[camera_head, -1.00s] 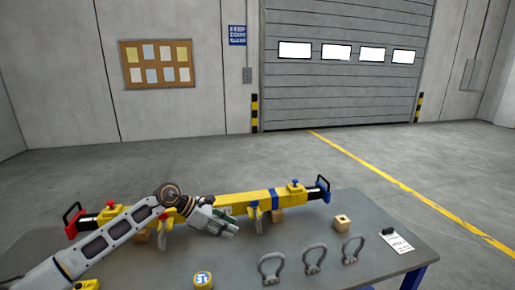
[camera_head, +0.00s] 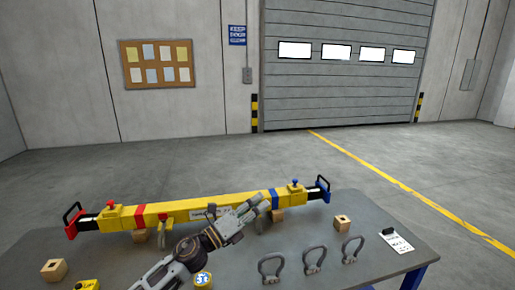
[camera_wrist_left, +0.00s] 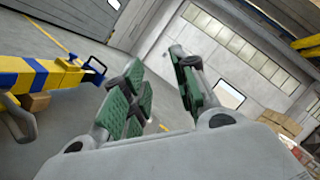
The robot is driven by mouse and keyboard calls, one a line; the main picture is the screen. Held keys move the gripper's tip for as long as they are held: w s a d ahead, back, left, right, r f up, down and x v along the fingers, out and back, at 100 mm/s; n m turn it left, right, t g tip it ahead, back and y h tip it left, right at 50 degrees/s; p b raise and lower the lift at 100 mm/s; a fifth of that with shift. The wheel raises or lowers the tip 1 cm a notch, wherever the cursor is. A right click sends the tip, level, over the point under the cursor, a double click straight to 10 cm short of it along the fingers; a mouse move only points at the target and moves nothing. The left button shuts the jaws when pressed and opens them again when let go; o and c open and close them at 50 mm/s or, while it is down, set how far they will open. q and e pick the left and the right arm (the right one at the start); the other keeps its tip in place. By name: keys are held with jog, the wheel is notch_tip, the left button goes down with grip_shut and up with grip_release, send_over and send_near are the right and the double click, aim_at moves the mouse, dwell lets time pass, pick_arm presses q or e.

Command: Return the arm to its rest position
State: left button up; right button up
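My left arm reaches in from the bottom of the head view. Its gripper (camera_head: 256,206) is in front of the right half of a yellow beam (camera_head: 180,211), near the beam's blue band. In the left wrist view my left gripper (camera_wrist_left: 158,95) has its green-padded fingers apart with nothing between them. The beam's blue-and-yellow end (camera_wrist_left: 40,73) is at the left of that view, outside the fingers. My right gripper is in neither view.
The beam rests on wooden blocks. Open floor lies behind the table.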

pick_arm(q)
jog(key=s+a+f+n+t+y, duration=0.1)
jog(key=s+a+f+n+y, duration=0.2)
jog(key=a+f+n+y, duration=0.8)
jog(key=s+a+f+n+t+y, duration=0.15)
jog(key=a+f+n+y, duration=0.45)
jog(key=n, duration=0.9)
jog(key=s+a+f+n+g, duration=0.35)
jog(key=s+f+g, duration=0.3)
jog(key=s, duration=0.65)
jog(key=s+a+f+n+g, duration=0.2)
jog(key=s+f+n+g, duration=0.4)
jog(key=s, duration=0.6)
notch_tip(320, 180, down, 33)
jog(key=s+m, duration=0.2)
jog(key=s, duration=0.1)
jog(key=s+a+f, duration=0.2)
jog(key=s+f, duration=0.8)
jog(key=s, duration=0.1)
jog(key=s+a+f+g, duration=0.1)
jog(key=s+a+f, duration=0.2)
jog(key=s+f, duration=0.7)
jog(key=shift+s+f+g, duration=0.2)
jog(key=shift+s+g, duration=0.1)
jog(key=shift+s, duration=0.05)
